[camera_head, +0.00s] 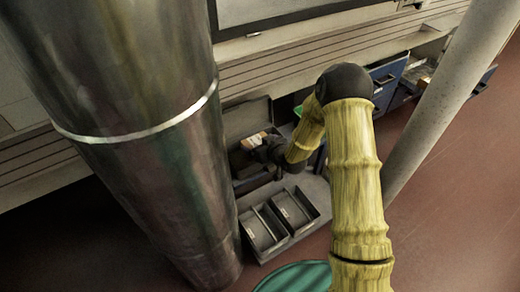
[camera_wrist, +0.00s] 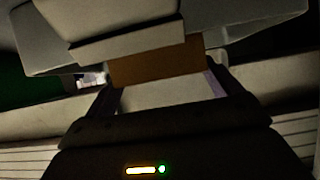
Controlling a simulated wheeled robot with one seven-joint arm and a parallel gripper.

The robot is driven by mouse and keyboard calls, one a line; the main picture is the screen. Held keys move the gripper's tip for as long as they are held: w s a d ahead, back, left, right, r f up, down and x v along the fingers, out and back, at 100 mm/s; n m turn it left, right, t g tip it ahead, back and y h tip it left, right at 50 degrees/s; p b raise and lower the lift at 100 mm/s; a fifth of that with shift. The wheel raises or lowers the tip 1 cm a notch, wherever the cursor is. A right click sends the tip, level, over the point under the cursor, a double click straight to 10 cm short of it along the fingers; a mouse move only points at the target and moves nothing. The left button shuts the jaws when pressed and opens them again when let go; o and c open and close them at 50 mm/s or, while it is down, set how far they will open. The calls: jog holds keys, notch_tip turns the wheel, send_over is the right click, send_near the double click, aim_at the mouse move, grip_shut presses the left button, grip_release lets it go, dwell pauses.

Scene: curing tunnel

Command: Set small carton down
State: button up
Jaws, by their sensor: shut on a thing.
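The small carton (camera_head: 254,140), orange-brown with a pale face, shows in the head view at the tip of my gripper (camera_head: 263,148). It is over the open dark grey bin (camera_head: 242,118) against the slatted wall. In the wrist view the carton's brown face (camera_wrist: 155,63) lies just beyond my gripper (camera_wrist: 165,86), between its two fingers. My gripper is shut on the carton. The carton's underside is hidden, so I cannot tell whether it touches the bin floor.
Two shallow grey trays (camera_head: 247,227) stand in front of the bin on a grey surface. A large metal column (camera_head: 150,150) fills the left, and a pale pole (camera_head: 445,100) stands at right. Blue bins (camera_head: 388,78) sit beyond my arm. A green round thing (camera_head: 297,279) is at the bottom.

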jog(key=shift+f, duration=1.2)
jog(key=shift+f, duration=0.15)
jog(key=o, duration=0.8)
jog(key=shift+s+d+r, duration=0.15)
jog(key=shift+s+r, duration=0.05)
jog(key=shift+r, duration=0.05)
jog(key=p+v, duration=0.2)
jog(key=v, duration=0.9)
jog(key=shift+s, duration=0.2)
